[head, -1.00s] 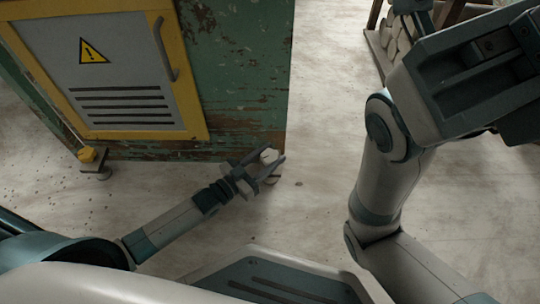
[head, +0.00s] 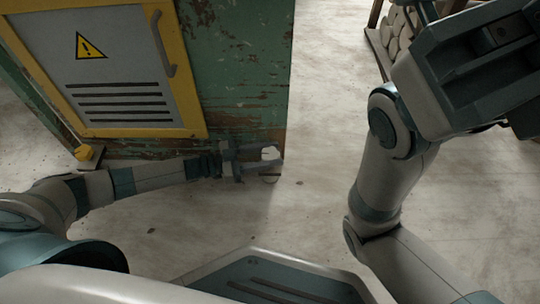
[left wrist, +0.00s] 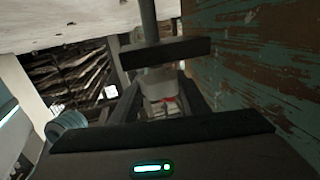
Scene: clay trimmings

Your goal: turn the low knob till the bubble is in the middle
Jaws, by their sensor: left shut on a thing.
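The low knob (head: 270,153) is a small pale knob at the foot of the green cabinet's near right corner. My left gripper (head: 264,160) reaches it from the left, low over the floor, and is shut on it. In the left wrist view the pale knob (left wrist: 160,88), with a small red mark, sits between the dark fingers. The gripper partly hides it. I see no bubble or level in either view. My right arm rises at the right of the head view, and its fingertips cannot be made out.
The worn green cabinet (head: 235,75) has a grey door (head: 115,60) with a yellow frame and warning sign. Pale, stained floor (head: 315,185) lies open to the right. A rack of pale rolls (head: 398,40) stands behind.

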